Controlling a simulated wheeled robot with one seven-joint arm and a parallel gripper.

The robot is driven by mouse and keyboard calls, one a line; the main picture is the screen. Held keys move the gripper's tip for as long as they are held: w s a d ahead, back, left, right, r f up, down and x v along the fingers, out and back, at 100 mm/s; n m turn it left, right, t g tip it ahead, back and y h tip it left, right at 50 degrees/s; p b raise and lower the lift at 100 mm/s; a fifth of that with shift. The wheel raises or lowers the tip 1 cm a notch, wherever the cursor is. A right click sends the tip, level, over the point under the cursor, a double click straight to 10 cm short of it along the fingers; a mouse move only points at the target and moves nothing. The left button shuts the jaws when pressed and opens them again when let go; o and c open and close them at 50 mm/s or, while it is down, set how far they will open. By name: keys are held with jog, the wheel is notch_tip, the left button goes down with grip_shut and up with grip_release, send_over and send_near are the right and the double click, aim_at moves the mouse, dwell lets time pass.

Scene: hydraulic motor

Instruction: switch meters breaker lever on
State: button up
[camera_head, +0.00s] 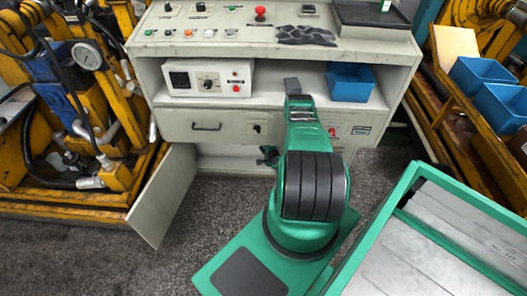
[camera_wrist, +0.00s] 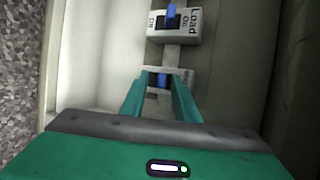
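In the wrist view a small breaker (camera_wrist: 185,77) has a blue lever (camera_wrist: 160,80); its label is mostly hidden by my fingers, so I cannot read it. My gripper (camera_wrist: 160,74) has its two green fingers apart, one on each side of this lever. I cannot tell whether either finger touches it. A second breaker (camera_wrist: 188,28) farther up the picture is marked "Load" and "On" and has its own blue lever (camera_wrist: 171,14). In the head view my arm hides the breakers and most of my gripper.
The grey control cabinet (camera_head: 225,128) stands ahead, with a white meter box (camera_head: 208,78) and a blue bin (camera_head: 350,82) on its shelf. Its door (camera_head: 162,195) hangs open at left. Yellow machinery (camera_head: 110,180) is at left, a green-framed table (camera_head: 440,240) at right.

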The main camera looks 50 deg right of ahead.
jog(key=shift+w, duration=0.1)
jog(key=s+a+f+n+g+h, duration=0.1)
jog(key=s+a+n+h, duration=0.3)
jog(key=s, duration=0.8)
jog(key=shift+a+n+g, duration=0.4)
jog(key=shift+a+n, duration=0.8)
jog(key=shift+n, duration=0.2)
jog(key=shift+f, duration=0.1)
dwell(0.4)
